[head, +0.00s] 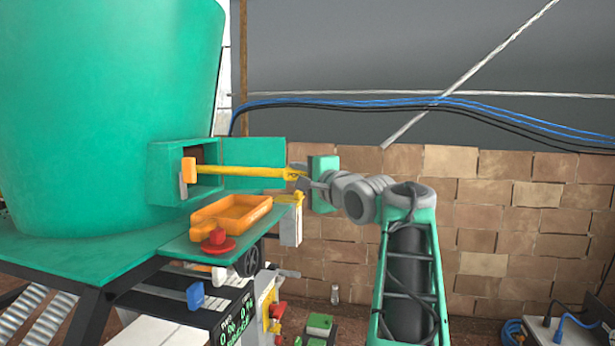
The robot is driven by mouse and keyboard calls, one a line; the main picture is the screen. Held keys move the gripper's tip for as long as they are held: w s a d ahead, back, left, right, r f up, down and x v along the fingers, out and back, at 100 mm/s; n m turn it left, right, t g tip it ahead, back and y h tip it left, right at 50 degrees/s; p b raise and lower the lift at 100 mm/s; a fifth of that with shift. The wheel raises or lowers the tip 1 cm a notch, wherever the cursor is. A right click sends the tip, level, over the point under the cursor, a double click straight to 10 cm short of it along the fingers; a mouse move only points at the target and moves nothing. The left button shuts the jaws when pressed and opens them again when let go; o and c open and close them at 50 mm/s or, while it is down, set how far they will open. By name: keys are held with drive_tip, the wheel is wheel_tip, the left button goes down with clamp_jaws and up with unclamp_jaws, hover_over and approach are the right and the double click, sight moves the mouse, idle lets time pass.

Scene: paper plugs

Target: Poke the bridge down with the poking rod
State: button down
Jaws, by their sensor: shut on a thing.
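My gripper (303,178) is shut on the right end of the yellow poking rod (245,172). The rod lies almost level and points left to the open hatch box (168,178) on the side of the large green tank (105,110). Its left end overlaps the dark opening. I cannot tell how deep it reaches. An orange block with a grey tab (188,170) shows at the opening; whether it belongs to the rod or the hatch is unclear. The bridge is not visible; the tank wall hides the inside.
An orange tray (231,232) and a red button (217,238) are on the green ledge below the rod. A green panel (262,151) stands beside the hatch, just behind the rod. A brick wall (500,210) is behind my arm. Control equipment (225,315) stands below.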

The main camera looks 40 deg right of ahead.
sight(278, 173)
drive_tip(key=shift+w, duration=0.1)
drive_tip(key=shift+w+a, duration=0.75)
drive_tip(key=shift+w, duration=0.2)
drive_tip(key=shift+w+a, duration=0.75)
drive_tip(key=shift+w, duration=0.2)
drive_tip(key=shift+s+d+p, duration=0.2)
drive_tip(key=shift+s+d, duration=0.55)
drive_tip(key=shift+s, duration=0.25)
drive_tip(key=shift+s+d+p, duration=0.15)
drive_tip(key=shift+s+d, duration=0.6)
drive_tip(key=shift+s, duration=0.2)
drive_tip(key=shift+w+a, duration=0.1)
